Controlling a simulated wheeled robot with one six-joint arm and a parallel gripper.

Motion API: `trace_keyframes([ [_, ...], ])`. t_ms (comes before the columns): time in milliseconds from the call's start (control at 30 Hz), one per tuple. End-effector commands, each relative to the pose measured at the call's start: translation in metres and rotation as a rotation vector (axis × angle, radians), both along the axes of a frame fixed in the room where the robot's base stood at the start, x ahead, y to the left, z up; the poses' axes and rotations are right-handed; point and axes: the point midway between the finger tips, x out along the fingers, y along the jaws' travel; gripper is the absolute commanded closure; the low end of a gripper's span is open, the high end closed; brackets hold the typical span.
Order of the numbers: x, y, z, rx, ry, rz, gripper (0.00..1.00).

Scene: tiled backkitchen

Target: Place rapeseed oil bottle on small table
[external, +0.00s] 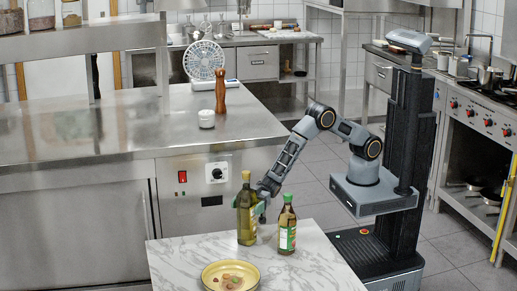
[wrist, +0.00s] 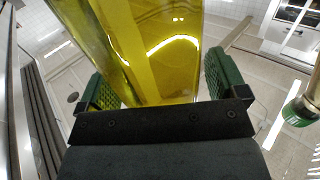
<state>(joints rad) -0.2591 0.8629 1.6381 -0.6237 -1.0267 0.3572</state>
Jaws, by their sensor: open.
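A tall bottle of yellow-green oil (external: 246,218) with a yellowish cap stands upright on the small marble-topped table (external: 185,258), near its back edge. My gripper (external: 262,200) reaches in low from the right at the bottle. In the wrist view the yellow oil bottle (wrist: 150,50) fills the space between the green finger pads of my gripper (wrist: 155,90). The fingers are open, one on each side of it. A second, darker bottle with a green and white label (external: 287,226) stands just to the right. Which bottle holds rapeseed oil I cannot read.
A yellow plate (external: 230,277) with food pieces lies at the table's front. The table's left and right front are clear.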

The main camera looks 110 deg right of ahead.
Motion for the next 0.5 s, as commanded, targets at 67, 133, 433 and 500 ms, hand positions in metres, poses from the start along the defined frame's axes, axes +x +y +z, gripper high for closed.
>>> trace_keyframes([
  [67, 0.0, 0.0, 0.0, 0.0, 0.0, 0.0, 0.09],
  [133, 0.0, 0.0, 0.001, 0.0, 0.0, 0.0, 0.09],
  [433, -0.022, -0.023, 0.004, -0.001, 0.002, -0.002, 0.09],
  [500, -0.03, -0.031, 0.004, 0.0, 0.001, -0.003, 0.09],
])
